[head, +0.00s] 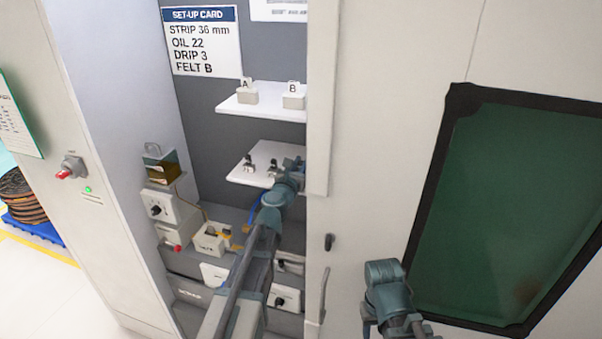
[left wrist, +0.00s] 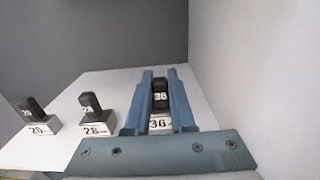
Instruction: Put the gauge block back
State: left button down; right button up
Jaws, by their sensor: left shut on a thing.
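The gauge block marked 36 (left wrist: 160,96) is between the fingers of my left gripper (left wrist: 162,80) in the left wrist view. A white label reading 36 (left wrist: 160,125) shows just below it, at the right end of the white shelf (left wrist: 90,82). I cannot tell whether the block touches the shelf. In the head view my left gripper (head: 292,168) is at the right side of the lower shelf (head: 243,177) and hides the block. My right gripper (head: 382,300) is low on the right before the cabinet front; its fingers are not clearly seen.
Blocks marked 20 (left wrist: 35,112) and 28 (left wrist: 93,108) stand left of the gripper. Above is a shelf (head: 262,110) with pieces A (head: 246,95) and B (head: 293,98). The set-up card (head: 202,42) reads strip 36 mm.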

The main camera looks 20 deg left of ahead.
pick_arm(q)
jog(key=shift+f, duration=0.6)
jog(key=shift+r, duration=0.15)
pick_arm(e)
jog(key=shift+f, duration=0.4)
pick_arm(q)
jog(key=c, duration=0.8)
grip_release()
jog(key=shift+o, duration=0.2)
pick_arm(e)
jog(key=shift+f, duration=0.15)
